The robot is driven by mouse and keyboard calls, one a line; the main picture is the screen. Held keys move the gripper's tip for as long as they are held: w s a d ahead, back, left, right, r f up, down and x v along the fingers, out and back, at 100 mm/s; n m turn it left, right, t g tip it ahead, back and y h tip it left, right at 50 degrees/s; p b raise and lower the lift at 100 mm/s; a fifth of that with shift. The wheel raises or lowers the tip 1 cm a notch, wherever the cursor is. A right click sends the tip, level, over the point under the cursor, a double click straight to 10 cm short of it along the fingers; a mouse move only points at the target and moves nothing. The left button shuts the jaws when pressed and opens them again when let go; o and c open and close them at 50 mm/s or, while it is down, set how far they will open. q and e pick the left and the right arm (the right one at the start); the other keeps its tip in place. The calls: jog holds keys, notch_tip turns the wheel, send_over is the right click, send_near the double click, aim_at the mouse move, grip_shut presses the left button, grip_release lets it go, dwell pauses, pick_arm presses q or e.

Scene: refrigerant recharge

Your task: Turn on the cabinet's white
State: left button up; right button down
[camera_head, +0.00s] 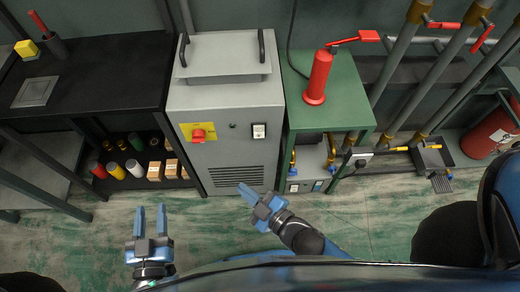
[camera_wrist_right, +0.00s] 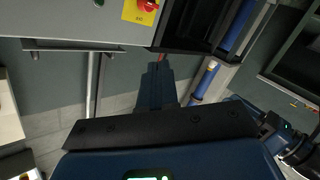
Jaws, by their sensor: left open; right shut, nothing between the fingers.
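The grey cabinet (camera_head: 228,105) stands in the middle of the head view. Its front has a white switch (camera_head: 259,131) at the right, a small dark round indicator (camera_head: 233,126), and a red knob (camera_head: 198,135) on a yellow plate. My right gripper (camera_head: 245,190) is shut and empty, in front of and below the cabinet's panel, apart from the switch. In the right wrist view its closed fingers (camera_wrist_right: 158,75) show below the red knob (camera_wrist_right: 148,5); the white switch is not visible there. My left gripper (camera_head: 150,210) is open and empty, low at the left over the floor.
A black bench (camera_head: 95,75) with a shelf of bottles and boxes stands left of the cabinet. A green stand (camera_head: 340,100) with a red cylinder (camera_head: 318,78) is at its right. Pipes with red valves fill the right side. Floor before the cabinet is clear.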

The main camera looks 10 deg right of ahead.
aim_at(259, 137)
jog(key=w+a+f+n+h+b, duration=0.3)
jog(key=a+f+n+h, duration=0.15)
jog(key=f, duration=0.45)
pick_arm(q)
notch_tip(259, 137, down, 4)
jog(key=shift+f, duration=0.25)
pick_arm(e)
jog(key=w+d+r+m+t+h, duration=0.1)
jog(key=w+d+r+t+h, duration=0.1)
jog(key=d+h, duration=0.5)
jog(key=d+t, duration=0.1)
jog(key=d, duration=0.1)
jog(key=shift+w+d, duration=0.25)
jog(key=shift+d, duration=0.1)
jog(key=shift+r, duration=0.1)
pick_arm(q)
jog(key=shift+f+b, duration=0.35)
jog(key=shift+b, duration=0.1)
pick_arm(e)
jog(key=w, duration=0.4)
jog(key=w+d+f, duration=0.1)
jog(key=w, duration=0.4)
jog(key=w+f, duration=0.1)
jog(key=w, duration=0.3)
jog(key=shift+w+d, duration=0.2)
jog(key=shift+w, duration=0.2)
